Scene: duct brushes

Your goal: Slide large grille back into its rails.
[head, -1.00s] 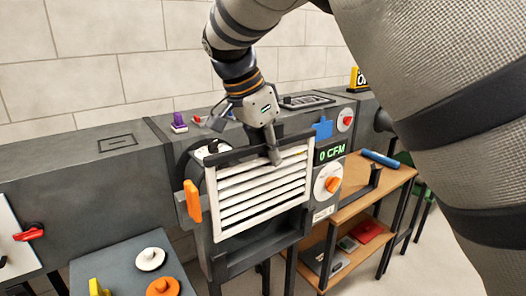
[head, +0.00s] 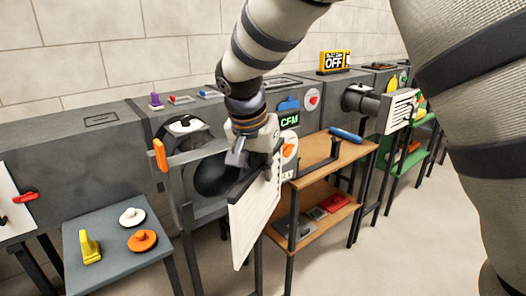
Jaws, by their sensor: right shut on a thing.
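The large grille (head: 254,218) is a white slatted panel with a dark top bar. It hangs tilted and turned nearly edge-on, in front of the grey duct box and apart from its opening. My right gripper (head: 262,160) is shut on the grille at its top bar; the fingertips are partly hidden. The round dark duct opening (head: 212,172) is uncovered behind and left of the grille. The dark rail frame (head: 182,205) stands around the opening, its right part hidden by the grille and my arm. My left gripper is not in view.
An orange handle (head: 160,155) sticks out at the frame's left. A wooden shelf (head: 335,152) with a blue cylinder (head: 346,134) stands close right of the grille. A grey table (head: 105,240) with orange, white and yellow parts stands at lower left. Floor at lower right is clear.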

